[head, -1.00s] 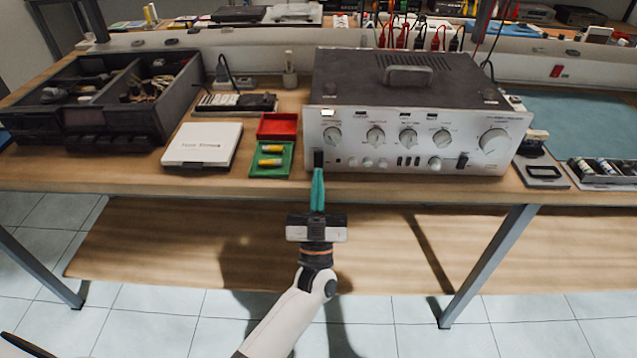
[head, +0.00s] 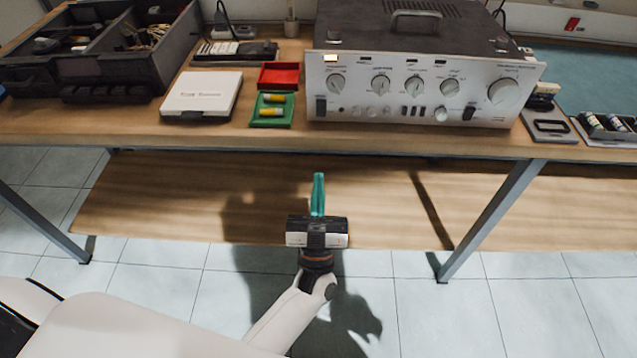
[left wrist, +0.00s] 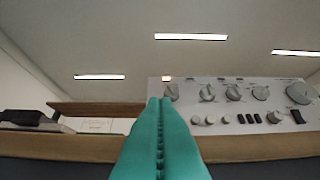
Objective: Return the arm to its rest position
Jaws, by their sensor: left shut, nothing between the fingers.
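My left gripper (head: 318,196) has teal fingers pressed together, with nothing between them. In the head view it is in front of the workbench edge, over the lower wooden shelf, apart from the bench. The fingers (left wrist: 160,142) fill the lower middle of the left wrist view. The silver hi-fi amplifier (head: 420,92) stands on the bench beyond and to the right of the fingertips. It also shows in the left wrist view (left wrist: 228,106). A small lamp at its upper left is lit. My right gripper is not in view.
The bench (head: 210,132) holds a dark parts organizer (head: 100,92), a white box (head: 203,93), a red tray (head: 284,84) and a green tray (head: 262,123) with yellow items. A battery holder (head: 612,126) is at the right. The lower shelf (head: 170,190) sits under the bench.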

